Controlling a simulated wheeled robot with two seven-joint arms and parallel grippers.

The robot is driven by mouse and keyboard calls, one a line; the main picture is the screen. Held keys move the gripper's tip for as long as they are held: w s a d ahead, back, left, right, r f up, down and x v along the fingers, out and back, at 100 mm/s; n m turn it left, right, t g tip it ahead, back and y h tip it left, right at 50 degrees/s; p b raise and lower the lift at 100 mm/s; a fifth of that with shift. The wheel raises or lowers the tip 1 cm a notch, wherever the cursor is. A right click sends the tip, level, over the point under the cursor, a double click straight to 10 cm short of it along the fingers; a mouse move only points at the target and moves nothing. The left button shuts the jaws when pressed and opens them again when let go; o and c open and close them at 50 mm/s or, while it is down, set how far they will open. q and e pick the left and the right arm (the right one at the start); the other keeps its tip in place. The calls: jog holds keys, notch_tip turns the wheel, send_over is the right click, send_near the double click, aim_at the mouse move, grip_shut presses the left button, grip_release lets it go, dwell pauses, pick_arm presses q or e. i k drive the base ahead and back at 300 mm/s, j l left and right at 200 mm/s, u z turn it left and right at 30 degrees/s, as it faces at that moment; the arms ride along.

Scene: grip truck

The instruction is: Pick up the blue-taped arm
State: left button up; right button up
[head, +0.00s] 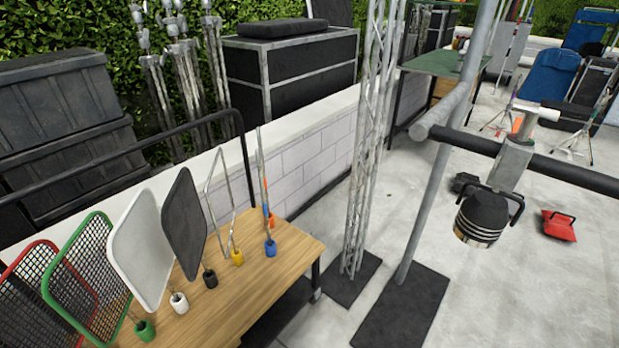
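The blue-taped arm looks to be the thin silver rod whose lower end is in a small blue holder (270,249) near the right end of the wooden table (225,310). The rod stands upright, leaning slightly left. Just behind it is an orange piece (269,218), partly overlapped by the rod. To its left, a bent silver frame stands in a yellow holder (237,258). Neither of my grippers is in view.
Black (210,278), white (179,302) and green (144,331) holders continue leftward, with upright panels. A black rail (150,143) rises behind the table. A lattice truss (366,150) and a pole with a hanging lamp (483,215) stand right. Concrete floor lies beyond.

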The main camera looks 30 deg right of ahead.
aim_at(259, 168)
jog(key=i+l+z, duration=0.35)
jog(key=i+l, duration=0.35)
jog(key=i+u, duration=0.1)
jog(key=u, duration=3.25)
jog(key=z, duration=3.35)
